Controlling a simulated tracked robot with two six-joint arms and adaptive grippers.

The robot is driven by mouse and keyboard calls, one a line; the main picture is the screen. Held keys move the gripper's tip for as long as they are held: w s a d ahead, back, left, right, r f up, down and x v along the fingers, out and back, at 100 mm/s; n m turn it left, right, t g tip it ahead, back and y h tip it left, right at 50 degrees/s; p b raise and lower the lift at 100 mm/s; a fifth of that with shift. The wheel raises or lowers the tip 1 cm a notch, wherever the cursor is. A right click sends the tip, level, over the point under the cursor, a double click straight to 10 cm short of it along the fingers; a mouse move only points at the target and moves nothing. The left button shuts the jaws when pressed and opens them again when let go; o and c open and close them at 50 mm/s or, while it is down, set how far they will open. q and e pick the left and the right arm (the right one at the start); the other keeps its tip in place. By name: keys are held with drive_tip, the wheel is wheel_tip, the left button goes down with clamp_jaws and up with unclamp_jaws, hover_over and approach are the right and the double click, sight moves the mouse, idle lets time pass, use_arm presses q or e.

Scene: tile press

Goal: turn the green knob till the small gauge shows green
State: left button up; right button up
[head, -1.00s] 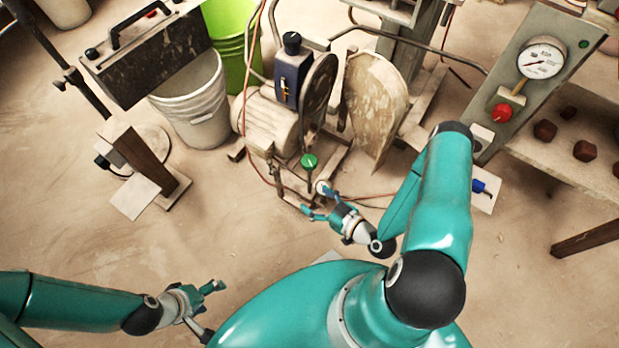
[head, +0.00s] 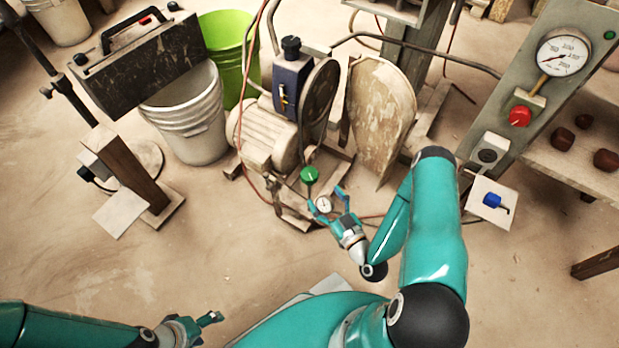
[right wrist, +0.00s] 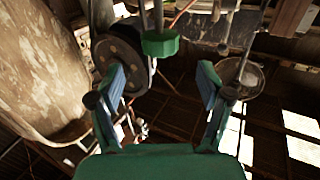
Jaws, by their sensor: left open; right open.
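The green knob (head: 309,175) stands at the front of the machine with the disc and motor, in the middle of the head view. The small gauge (head: 323,204) is a white round dial just below it; its needle and colour zone are too small to read. My right gripper (head: 328,197) is open and empty, its fingers pointing toward the knob but apart from it. In the right wrist view the knob (right wrist: 160,43) shows beyond and between the two open fingers. My left gripper (head: 212,320) is open and empty at the bottom left, far from the knob.
A control panel with a large gauge (head: 564,53) and a red knob (head: 520,116) stands at the right. A blue-handled valve (head: 492,200) is below it. White (head: 188,110) and green (head: 229,55) buckets stand left of the motor (head: 266,133). The floor in front is open.

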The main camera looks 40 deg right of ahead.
drive_tip(key=w, duration=0.3)
drive_tip(key=w+b, duration=0.1)
drive_tip(key=w, duration=0.4)
drive_tip(key=shift+w+d+b, duration=0.35)
drive_tip(key=shift+b, duration=0.05)
